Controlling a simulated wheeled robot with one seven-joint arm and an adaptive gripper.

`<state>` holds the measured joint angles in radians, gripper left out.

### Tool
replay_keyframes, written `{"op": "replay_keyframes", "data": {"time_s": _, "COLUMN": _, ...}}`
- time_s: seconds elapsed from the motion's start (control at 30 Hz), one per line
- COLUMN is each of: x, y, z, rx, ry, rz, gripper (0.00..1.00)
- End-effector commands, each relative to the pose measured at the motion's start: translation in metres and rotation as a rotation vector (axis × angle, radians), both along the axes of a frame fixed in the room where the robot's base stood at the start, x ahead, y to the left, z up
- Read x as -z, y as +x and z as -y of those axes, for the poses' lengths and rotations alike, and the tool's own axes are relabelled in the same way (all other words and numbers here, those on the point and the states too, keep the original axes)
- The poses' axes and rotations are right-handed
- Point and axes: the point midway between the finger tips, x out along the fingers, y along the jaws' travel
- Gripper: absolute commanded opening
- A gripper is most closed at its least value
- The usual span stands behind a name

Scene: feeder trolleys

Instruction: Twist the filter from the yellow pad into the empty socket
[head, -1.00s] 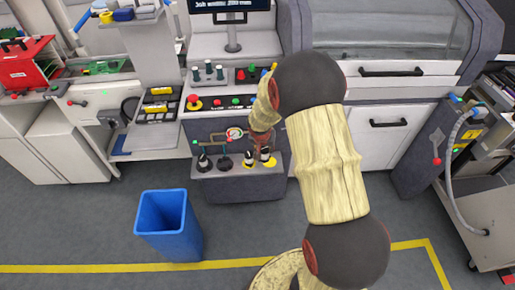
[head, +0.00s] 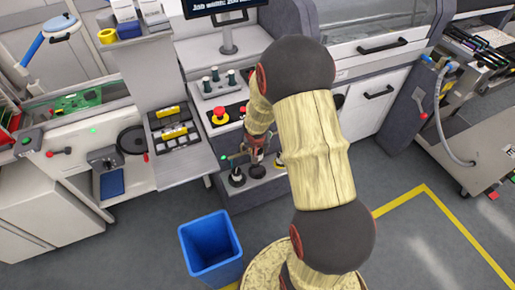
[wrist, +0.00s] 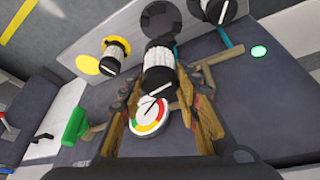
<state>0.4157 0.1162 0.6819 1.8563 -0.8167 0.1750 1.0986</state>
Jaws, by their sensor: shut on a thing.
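My gripper (wrist: 165,112) is shut on a filter (wrist: 158,62), a white ribbed cylinder with black ends, between its two brown fingers. In the wrist view the round empty socket (wrist: 160,18) lies just beyond the filter's far end. The filter appears apart from it; the exact gap cannot be told. The yellow pad (wrist: 88,65) is bare. In the head view my gripper (head: 257,150) is over the low front shelf, near the dark socket (head: 258,171), and the arm hides part of that area.
Another filter (wrist: 115,55) stands beside the bare pad, and one more (wrist: 218,10) stands on the socket's other side. A round gauge (wrist: 149,115) and a green handle (wrist: 76,125) are close below the gripper. A blue bin (head: 211,243) stands on the floor in front.

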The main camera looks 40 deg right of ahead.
Motion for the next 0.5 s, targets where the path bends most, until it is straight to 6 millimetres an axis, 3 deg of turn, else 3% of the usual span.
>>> {"op": "replay_keyframes", "data": {"time_s": 0.5, "x": 0.018, "y": 0.003, "z": -0.001, "rx": 0.003, "ry": 0.006, "rz": 0.012, "gripper": 0.06}}
